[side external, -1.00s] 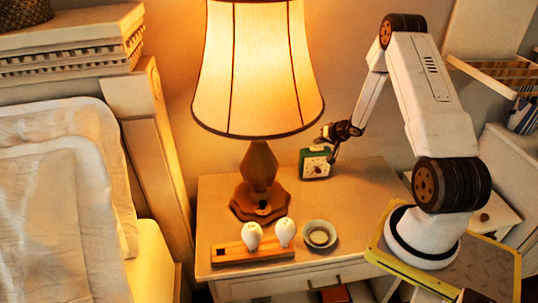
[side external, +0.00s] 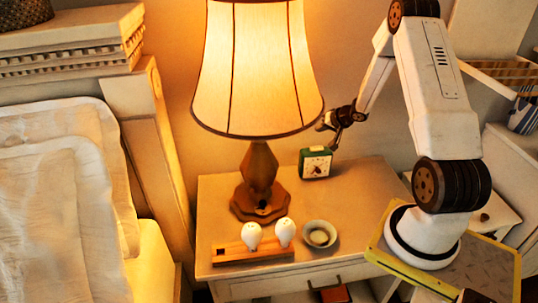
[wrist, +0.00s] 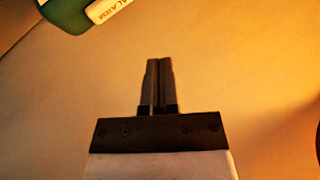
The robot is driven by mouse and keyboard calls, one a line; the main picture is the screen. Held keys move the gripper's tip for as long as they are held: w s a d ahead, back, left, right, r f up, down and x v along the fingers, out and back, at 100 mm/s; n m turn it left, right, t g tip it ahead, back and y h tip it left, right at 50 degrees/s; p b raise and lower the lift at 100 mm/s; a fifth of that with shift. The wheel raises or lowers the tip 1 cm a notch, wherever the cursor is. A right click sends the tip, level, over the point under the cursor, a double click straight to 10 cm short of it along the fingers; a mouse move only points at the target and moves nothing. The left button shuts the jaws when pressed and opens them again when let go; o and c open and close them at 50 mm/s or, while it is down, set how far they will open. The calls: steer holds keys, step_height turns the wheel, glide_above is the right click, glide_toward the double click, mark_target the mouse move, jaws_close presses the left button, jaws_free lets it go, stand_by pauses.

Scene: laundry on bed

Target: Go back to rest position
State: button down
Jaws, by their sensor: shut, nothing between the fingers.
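My gripper (side external: 334,147) is shut and empty. In the side view it is above the back of the nightstand, just above and to the right of the green alarm clock (side external: 315,162). Its fingers show small there. In the wrist view my gripper (wrist: 158,64) has its two fingers together, pointing over a bare tan surface. A corner of the green clock with its white alarm button (wrist: 105,8) shows at the top left of the wrist view, apart from the fingers. The clock stands upright with its white dial facing the camera.
A lit lamp (side external: 258,75) stands left of my gripper, its shade close by. A wooden holder (side external: 235,254) with two bulbs and a small bowl (side external: 319,235) are at the nightstand's (side external: 360,215) front. The bed (side external: 60,210) is at the left. The nightstand's right part is clear.

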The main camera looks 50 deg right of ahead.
steer(key=shift+a, duration=0.3)
steer(key=s+a+n+g, duration=0.2)
steer(key=s+a+g, duration=0.1)
steer(key=a, duration=0.5)
steer(key=s+a+n+g, duration=0.2)
steer(key=s+a, duration=0.1)
steer(key=a, duration=0.4)
steer(key=s+a+r+n, duration=0.1)
steer(key=a+r+n, duration=0.1)
steer(key=a, duration=0.4)
steer(key=s+a+r+n+g+y, duration=0.1)
steer(key=s+a+r+n, duration=0.1)
steer(key=a+r, duration=0.3)
steer(key=s+a+r+n, duration=0.1)
steer(key=a+r+n, duration=0.1)
steer(key=a, duration=0.6)
steer(key=shift+s+a+r+n, duration=0.25)
steer(key=shift+a+r+n, duration=0.15)
steer(key=shift+r, duration=0.45)
